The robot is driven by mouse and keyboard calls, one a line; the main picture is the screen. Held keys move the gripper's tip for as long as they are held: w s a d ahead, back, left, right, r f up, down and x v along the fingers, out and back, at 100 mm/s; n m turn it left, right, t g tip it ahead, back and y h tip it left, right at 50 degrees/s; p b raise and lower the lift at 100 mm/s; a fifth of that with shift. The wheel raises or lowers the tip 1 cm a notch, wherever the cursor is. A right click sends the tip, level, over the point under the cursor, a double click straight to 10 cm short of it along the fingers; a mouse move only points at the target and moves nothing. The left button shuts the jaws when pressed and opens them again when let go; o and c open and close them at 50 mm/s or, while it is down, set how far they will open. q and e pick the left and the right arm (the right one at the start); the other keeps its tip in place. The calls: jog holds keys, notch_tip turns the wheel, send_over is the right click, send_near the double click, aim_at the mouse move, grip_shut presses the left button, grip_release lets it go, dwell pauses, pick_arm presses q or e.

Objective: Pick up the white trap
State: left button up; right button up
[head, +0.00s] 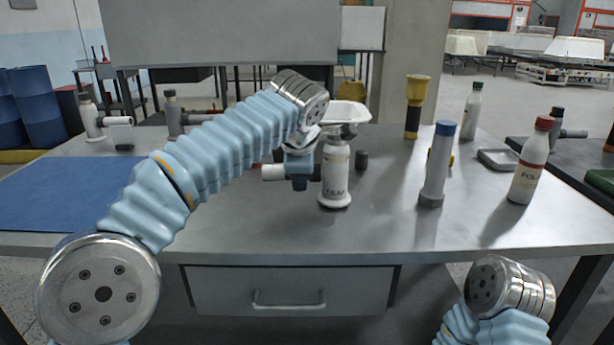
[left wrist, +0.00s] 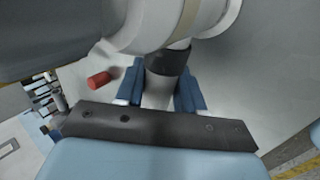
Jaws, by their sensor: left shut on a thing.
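The white trap (head: 335,172) stands upright near the middle of the workbench, with dark lettering on its lower body and a wide round base. My left gripper (head: 300,182) is at its left side, shut on its side pipe, whose white end (head: 273,172) shows left of the fingers. In the left wrist view the blue fingers (left wrist: 160,92) close around the pipe below a dark collar (left wrist: 167,61). I cannot tell whether the base touches the bench. My right gripper is out of view.
A blue-capped grey cylinder (head: 437,165), a red-capped bottle (head: 530,160) and a yellow-black flashlight (head: 415,105) stand to the right. A white basin (head: 345,112) is behind the trap. A small dark cylinder (head: 361,160) is close on its right. The front bench strip is clear.

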pick_arm(q)
jog(key=r, duration=0.1)
jog(key=r+p, duration=0.1)
jog(key=r, duration=0.1)
jog(key=shift+s+d+r, duration=0.1)
jog(key=shift+s+r, duration=0.1)
jog(key=shift+r, duration=0.05)
jog(key=s+r, duration=0.9)
jog(key=s, duration=0.4)
jog(key=shift+s+b, duration=0.35)
jog(key=shift+w+f+b, duration=0.25)
jog(key=shift+w+f, duration=1.85)
jog(key=shift+w, duration=0.25)
jog(key=shift+w+f+b, duration=0.25)
jog(key=shift+w+f, duration=1.8)
jog(key=shift+w, duration=0.3)
jog(key=shift+w+f+b, duration=0.25)
jog(key=shift+w+f, duration=1.85)
jog(key=shift+w, duration=0.25)
jog(key=shift+f, duration=0.3)
